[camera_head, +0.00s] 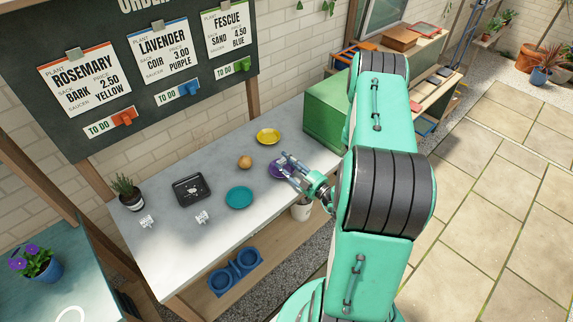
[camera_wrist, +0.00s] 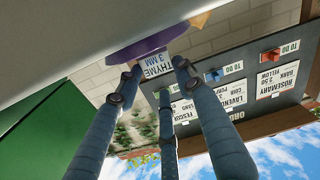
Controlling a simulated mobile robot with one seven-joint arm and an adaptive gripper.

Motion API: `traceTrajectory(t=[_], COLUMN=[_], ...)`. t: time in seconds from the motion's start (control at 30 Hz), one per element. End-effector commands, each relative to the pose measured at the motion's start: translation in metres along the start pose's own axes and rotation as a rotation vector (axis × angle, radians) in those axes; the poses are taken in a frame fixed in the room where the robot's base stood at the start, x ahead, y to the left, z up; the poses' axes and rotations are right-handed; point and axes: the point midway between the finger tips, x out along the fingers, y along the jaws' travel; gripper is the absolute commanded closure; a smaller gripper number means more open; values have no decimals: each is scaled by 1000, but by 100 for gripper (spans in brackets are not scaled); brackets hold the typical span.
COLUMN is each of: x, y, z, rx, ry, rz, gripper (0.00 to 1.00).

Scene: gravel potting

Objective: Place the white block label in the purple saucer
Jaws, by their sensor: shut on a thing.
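The purple saucer (camera_head: 273,171) lies on the grey tabletop toward its right end, partly hidden by my gripper (camera_head: 286,164). In the wrist view the purple saucer (camera_wrist: 138,48) shows right beside the fingertips. My gripper (camera_wrist: 158,76) is shut on the white block label (camera_wrist: 153,65), printed "THYME 3 MM". The label is at the saucer; I cannot tell whether it touches it. Two other white labels stand on the table's front left, one near the plant (camera_head: 147,221) and one in front of the black tray (camera_head: 202,217).
A yellow saucer (camera_head: 268,136), a teal saucer (camera_head: 239,198), a round brown thing (camera_head: 245,162) and a black tray (camera_head: 178,196) are on the tabletop. A potted plant (camera_head: 130,199) stands at the left end. A green box (camera_head: 325,118) stands right of the saucers. The order board (camera_head: 150,95) rises behind.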

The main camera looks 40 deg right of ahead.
Motion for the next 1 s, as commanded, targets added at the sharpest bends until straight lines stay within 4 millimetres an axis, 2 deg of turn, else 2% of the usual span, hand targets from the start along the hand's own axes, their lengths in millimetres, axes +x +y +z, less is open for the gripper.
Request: traceTrajectory(t=[0.37, 0.4, 0.5, 1.0], x=[0, 0, 0, 0], y=[-1, -1, -1, 1], z=[2, 2, 2, -2], rx=[0, 0, 0, 0], ry=[0, 0, 0, 0], rz=[0, 0, 0, 0], gripper=[82, 61, 44, 44])
